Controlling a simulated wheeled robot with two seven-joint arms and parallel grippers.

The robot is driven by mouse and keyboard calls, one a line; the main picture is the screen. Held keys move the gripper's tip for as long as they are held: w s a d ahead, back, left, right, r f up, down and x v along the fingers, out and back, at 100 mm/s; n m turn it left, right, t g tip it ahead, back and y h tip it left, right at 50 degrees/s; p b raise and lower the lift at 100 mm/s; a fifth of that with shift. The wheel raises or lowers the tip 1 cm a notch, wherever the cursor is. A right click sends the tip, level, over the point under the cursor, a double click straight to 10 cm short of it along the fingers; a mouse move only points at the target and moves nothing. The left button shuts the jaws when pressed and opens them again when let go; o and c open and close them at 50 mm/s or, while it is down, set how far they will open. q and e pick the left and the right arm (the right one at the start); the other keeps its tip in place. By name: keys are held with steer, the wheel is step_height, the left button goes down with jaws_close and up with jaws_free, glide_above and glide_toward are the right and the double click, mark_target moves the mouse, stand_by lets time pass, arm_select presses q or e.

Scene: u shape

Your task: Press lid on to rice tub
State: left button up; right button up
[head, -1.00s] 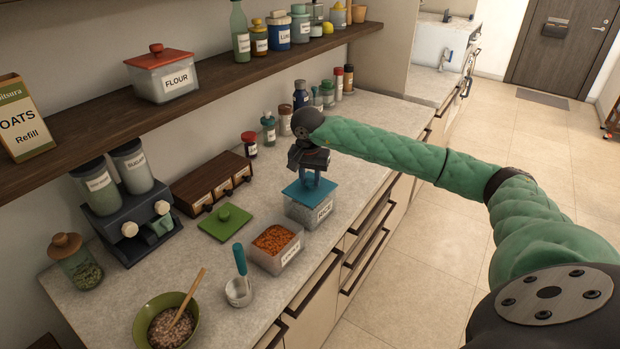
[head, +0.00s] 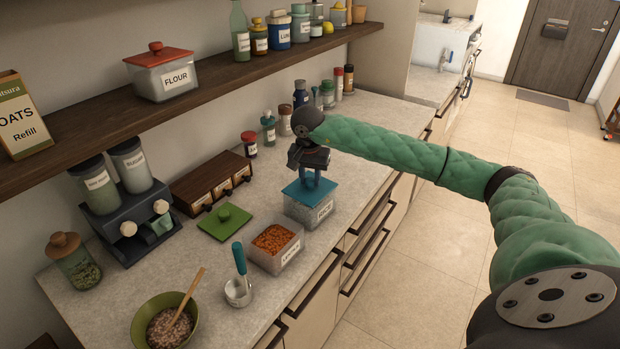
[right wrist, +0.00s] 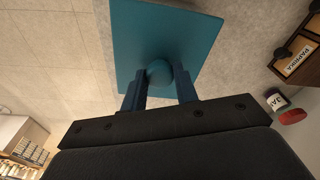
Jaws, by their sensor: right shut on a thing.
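The rice tub (head: 309,212) is a clear square container with a white label, standing on the counter near its front edge. The blue lid (head: 297,191) sits over its top; whether it is fully seated I cannot tell. My right gripper (head: 312,180) is above the lid, pointing down, shut on the lid's knob. In the right wrist view the square blue lid (right wrist: 150,30) fills the top middle, with its round knob (right wrist: 159,72) between the two fingers. The lid hides the tub there. My left gripper is not in view.
An open tub of orange lentils (head: 289,256) stands just left of the rice tub. A green lid (head: 225,222) lies flat behind it. A wooden drawer box (head: 212,180) and several jars stand along the wall. A shelf (head: 215,85) overhangs the back.

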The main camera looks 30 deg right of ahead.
steer(key=b, duration=0.2)
steer(key=shift+f+b, duration=0.2)
steer(key=shift+b, duration=0.2)
stand_by(2.6)
stand_by(0.4)
steer(key=o, duration=1.5)
steer(key=shift+o, duration=0.2)
steer(key=shift+r, duration=0.15)
steer(key=shift+r+p, duration=0.7)
steer(key=shift+r, duration=2.7)
